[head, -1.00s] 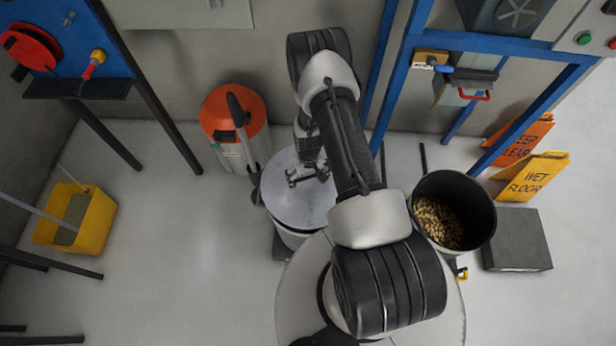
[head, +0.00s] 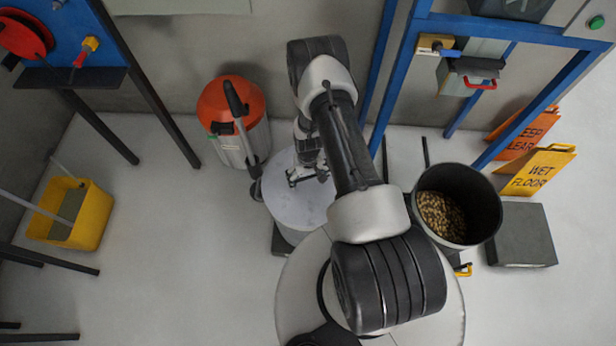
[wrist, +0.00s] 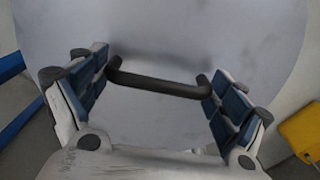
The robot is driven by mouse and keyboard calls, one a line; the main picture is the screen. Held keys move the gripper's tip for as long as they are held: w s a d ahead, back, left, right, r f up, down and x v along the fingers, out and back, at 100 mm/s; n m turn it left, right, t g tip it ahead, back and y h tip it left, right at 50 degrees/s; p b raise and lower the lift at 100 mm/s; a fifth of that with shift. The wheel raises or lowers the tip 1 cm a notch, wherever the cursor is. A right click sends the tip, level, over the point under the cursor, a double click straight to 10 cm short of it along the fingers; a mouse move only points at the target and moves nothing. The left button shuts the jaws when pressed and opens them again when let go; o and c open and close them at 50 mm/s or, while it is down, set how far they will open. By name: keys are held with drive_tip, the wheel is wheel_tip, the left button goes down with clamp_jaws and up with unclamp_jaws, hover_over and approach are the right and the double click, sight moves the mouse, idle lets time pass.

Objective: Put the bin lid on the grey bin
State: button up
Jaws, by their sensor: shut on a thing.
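The bin lid (head: 303,208) is a pale grey disc, seen left of my arm in the head view and filling much of the wrist view (wrist: 165,35). My gripper (head: 309,176) is over it, shut on its dark bar handle (wrist: 160,83); the wrist view shows the handle's two ends against the finger pads. A dark grey bin (head: 478,192) stands to the right of my arm, open on top, with grain-like pieces inside. The lid is apart from this bin. What lies directly under the lid is mostly hidden.
An orange-topped vacuum (head: 231,108) stands close by the lid's upper left. A blue frame (head: 545,103) rises behind the bin.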

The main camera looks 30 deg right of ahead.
drive_tip(key=shift+f+b, duration=0.6)
drive_tip(key=shift+f, duration=0.05)
drive_tip(key=o, duration=1.1)
wheel_tip(320, 180, up, 12)
drive_tip(key=shift+r, duration=0.1)
wheel_tip(320, 180, up, 16)
drive_tip(key=t, duration=0.1)
hover_over(308, 177)
drive_tip(key=w+a, duration=0.2)
drive_tip(key=w, duration=0.1)
drive_tip(key=s+a+r+n+t, duration=0.1)
drive_tip(key=a+r, duration=0.1)
drive_tip(key=r, duration=0.5)
drive_tip(key=s+a+r, duration=0.2)
drive_tip(key=r, duration=0.4)
drive_tip(key=s+a+r+t, duration=0.1)
drive_tip(key=s+a+r, duration=0.1)
drive_tip(key=s+r, duration=0.3)
drive_tip(key=s+a+r+n, duration=0.1)
drive_tip(key=s+a+r, duration=0.1)
drive_tip(key=s+r, duration=0.3)
drive_tip(key=s+a+r+t, duration=0.1)
drive_tip(key=s+a+r, duration=0.1)
drive_tip(key=s+r, duration=0.3)
drive_tip(key=shift+s+a+r+t, duration=0.15)
drive_tip(key=shift+s, duration=1.05)
drive_tip(key=shift+s+a+r+t, duration=0.1)
drive_tip(key=shift+s+t, duration=0.05)
drive_tip(key=shift+s, duration=1)
